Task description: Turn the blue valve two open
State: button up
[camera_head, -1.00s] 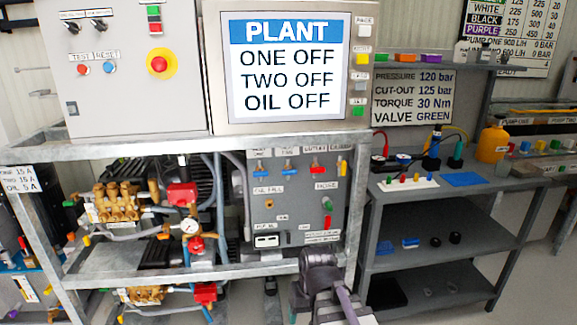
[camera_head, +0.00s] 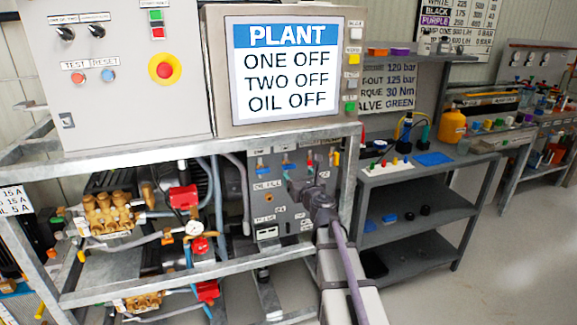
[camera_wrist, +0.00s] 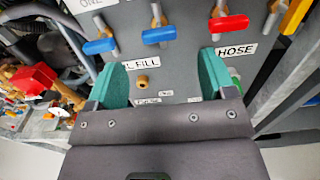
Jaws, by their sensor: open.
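The grey valve panel has two blue valve handles near its top. In the wrist view the left blue handle (camera_wrist: 99,46) sits below a partly cut-off label reading ONE. The second blue handle (camera_wrist: 160,35), to its right, appears to be valve two, though its label is out of view. It lies crosswise on a brass stem. In the head view it is small (camera_head: 287,166). My gripper (camera_wrist: 164,82) is open, with teal finger pads apart and nothing between them. It faces the panel below the second blue handle, and is partly hidden by my wrist in the head view (camera_head: 298,188).
A red handle (camera_wrist: 229,23) and a yellow handle (camera_wrist: 295,16) sit right of the blue ones. A brass fitting (camera_wrist: 141,81) shows between my fingers. The frame post (camera_head: 347,185) stands close right. The plant screen (camera_head: 291,69) above reads ONE, TWO and OIL OFF.

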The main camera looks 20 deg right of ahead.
aim_at(290, 166)
jog(key=w, duration=0.9)
jog(key=shift+d, duration=0.4)
jog(key=shift+s, duration=0.1)
jog(key=c, duration=0.9)
